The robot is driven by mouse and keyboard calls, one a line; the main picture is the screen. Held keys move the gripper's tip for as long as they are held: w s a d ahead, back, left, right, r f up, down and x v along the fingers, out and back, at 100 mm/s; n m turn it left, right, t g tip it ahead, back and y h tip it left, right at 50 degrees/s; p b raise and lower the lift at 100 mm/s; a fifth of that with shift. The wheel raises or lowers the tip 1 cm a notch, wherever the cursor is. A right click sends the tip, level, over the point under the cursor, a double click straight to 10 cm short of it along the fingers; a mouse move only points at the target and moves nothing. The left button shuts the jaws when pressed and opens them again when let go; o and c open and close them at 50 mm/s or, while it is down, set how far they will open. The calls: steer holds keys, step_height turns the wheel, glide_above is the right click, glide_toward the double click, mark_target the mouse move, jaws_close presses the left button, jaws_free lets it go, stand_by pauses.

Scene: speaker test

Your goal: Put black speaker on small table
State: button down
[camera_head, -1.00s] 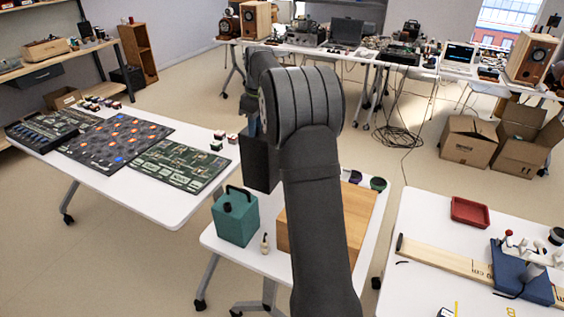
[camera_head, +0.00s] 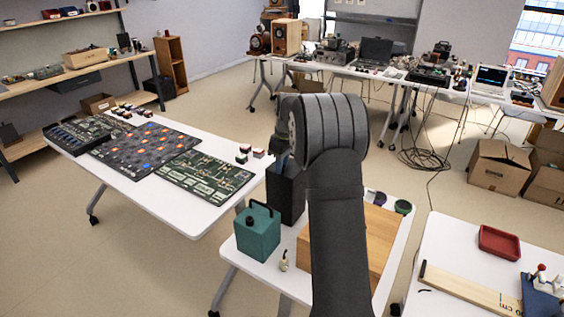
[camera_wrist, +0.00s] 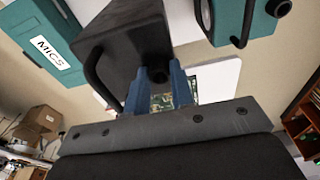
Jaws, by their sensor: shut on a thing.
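The black speaker (camera_head: 285,195) is a dark upright box with a handle, behind and to the right of a teal box (camera_head: 257,235). It fills the upper middle of the wrist view (camera_wrist: 140,38). My gripper (camera_head: 284,158) is at the top of the speaker; its blue fingers show shut at the box's top in the wrist view (camera_wrist: 152,92). The small white table (camera_head: 268,273) is in the lower middle of the head view. The speaker is at this table's far left side; I cannot tell whether its base touches the top. My arm hides part of the table.
A wooden box (camera_head: 378,235) covers much of the small table's right side, with a small pale bottle (camera_head: 284,262) at its front. A long table (camera_head: 185,218) with circuit boards stands left; another table (camera_head: 440,245) with a red tray (camera_head: 499,242) stands right.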

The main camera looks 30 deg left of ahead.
steer(key=c, duration=1.6)
jaws_free()
steer(key=shift+f, duration=0.15)
steer(key=shift+c, duration=0.2)
steer(key=o, duration=0.4)
steer(key=r, duration=0.4)
steer(key=d+r, duration=0.1)
steer(key=r, duration=0.7)
steer(key=shift+d+r, duration=0.15)
steer(key=shift+d, duration=0.1)
